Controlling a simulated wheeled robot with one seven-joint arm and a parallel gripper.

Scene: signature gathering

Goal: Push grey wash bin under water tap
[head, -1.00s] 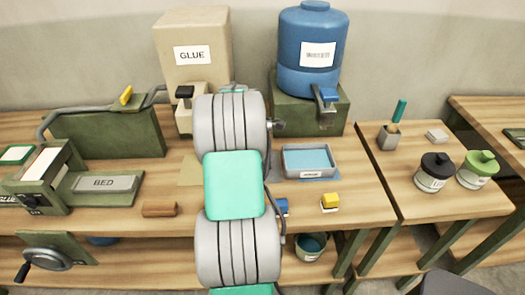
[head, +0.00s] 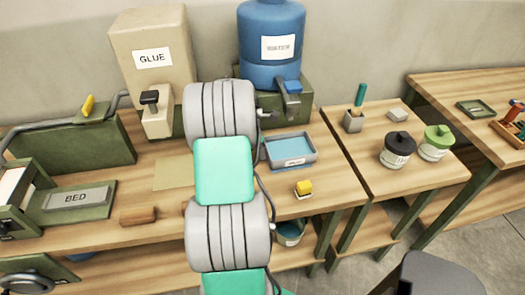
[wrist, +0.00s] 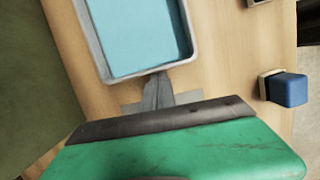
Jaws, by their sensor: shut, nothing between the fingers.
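The grey wash bin (head: 310,158), with flat blue water inside, sits on the wooden table in front of the green stand. The water tap (head: 291,88) sticks out from the base of the blue tank (head: 262,70), behind and above the bin, which is nearer the table's front than the tap. In the wrist view, my gripper (wrist: 157,84) is shut and empty, its tips at or very near the bin's rim (wrist: 91,40); I cannot tell whether they touch. My arm hides most of the gripper in the head view.
A yellow stamp (head: 304,188) stands in front of the bin. A blue stamp (wrist: 288,90) is at the right in the wrist view. The glue dispenser (head: 150,60) is left of the tank. Dark (head: 397,150) and green (head: 436,142) lidded jars stand on the right table.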

